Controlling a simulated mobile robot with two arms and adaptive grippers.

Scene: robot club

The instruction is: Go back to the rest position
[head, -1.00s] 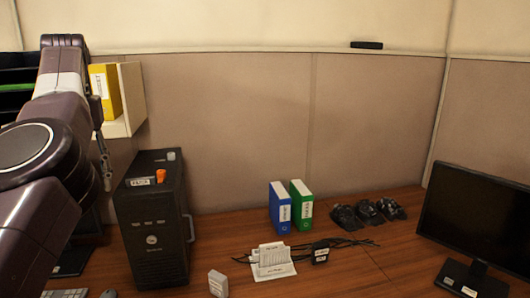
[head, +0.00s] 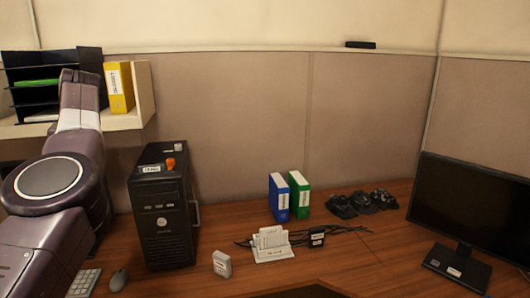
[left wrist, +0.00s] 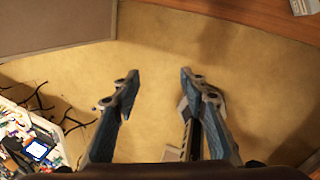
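My left arm (head: 62,185) comes in from the left in the head view, in front of the shelf and left of the black computer tower. Its gripper is hidden there. In the left wrist view my left gripper (left wrist: 158,78) is open, with its two blue-grey fingers wide apart and nothing between them. It is over bare tan carpet (left wrist: 158,45). My right gripper is in neither view.
A black tower (head: 163,215) stands on the wooden desk (head: 345,265). A shelf (head: 143,95) holds a yellow binder. A cluttered white surface (left wrist: 12,118) is at lower left in the wrist view.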

